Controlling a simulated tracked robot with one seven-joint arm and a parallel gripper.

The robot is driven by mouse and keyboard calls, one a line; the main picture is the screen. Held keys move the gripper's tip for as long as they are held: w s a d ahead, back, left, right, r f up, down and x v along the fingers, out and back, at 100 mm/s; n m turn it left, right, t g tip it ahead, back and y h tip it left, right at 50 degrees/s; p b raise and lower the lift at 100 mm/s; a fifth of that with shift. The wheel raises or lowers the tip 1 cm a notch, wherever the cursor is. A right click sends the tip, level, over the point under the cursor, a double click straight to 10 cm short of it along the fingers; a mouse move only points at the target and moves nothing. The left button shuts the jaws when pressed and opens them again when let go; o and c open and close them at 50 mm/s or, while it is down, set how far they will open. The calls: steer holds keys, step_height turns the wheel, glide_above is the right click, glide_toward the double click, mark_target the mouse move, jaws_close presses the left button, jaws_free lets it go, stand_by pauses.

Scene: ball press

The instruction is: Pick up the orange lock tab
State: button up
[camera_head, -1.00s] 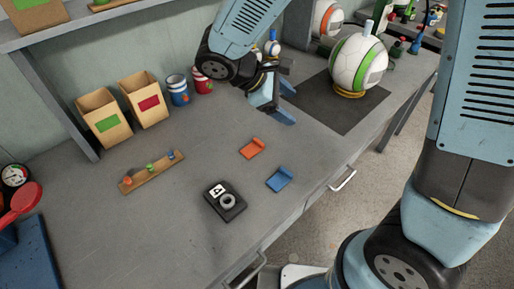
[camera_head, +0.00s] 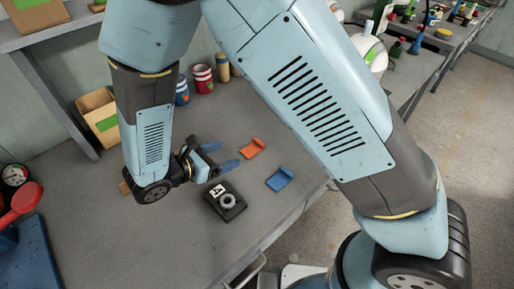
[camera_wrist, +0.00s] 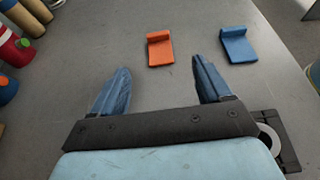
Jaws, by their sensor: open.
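The orange lock tab (camera_head: 252,148) lies flat on the grey workbench, with a raised lip along one edge. In the wrist view the orange tab (camera_wrist: 160,50) lies beyond my fingertips, between their lines but nearer the right finger. My gripper (camera_head: 225,155) is low over the bench, just left of the orange tab in the head view. Its two blue fingers are apart with nothing between them, as the wrist view of my gripper (camera_wrist: 160,80) also shows. Nothing touches the orange tab.
A similar blue tab (camera_head: 279,179) lies to the right of the orange one. A black block with a grey ring (camera_head: 227,202) sits in front of my gripper. Cans (camera_head: 202,79) and a cardboard box (camera_head: 98,112) stand at the back. Bare bench surrounds the tabs.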

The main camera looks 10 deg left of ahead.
glide_toward(257, 142)
steer(key=x, duration=0.3)
steer(key=shift+s+d+f, duration=0.1)
steer(key=shift+d+f, duration=0.05)
steer(key=shift+d, duration=0.2)
steer(key=shift+x, duration=2.65)
steer(key=shift+a, duration=0.15)
steer(key=shift+c, duration=0.3)
steer(key=c, duration=1.1)
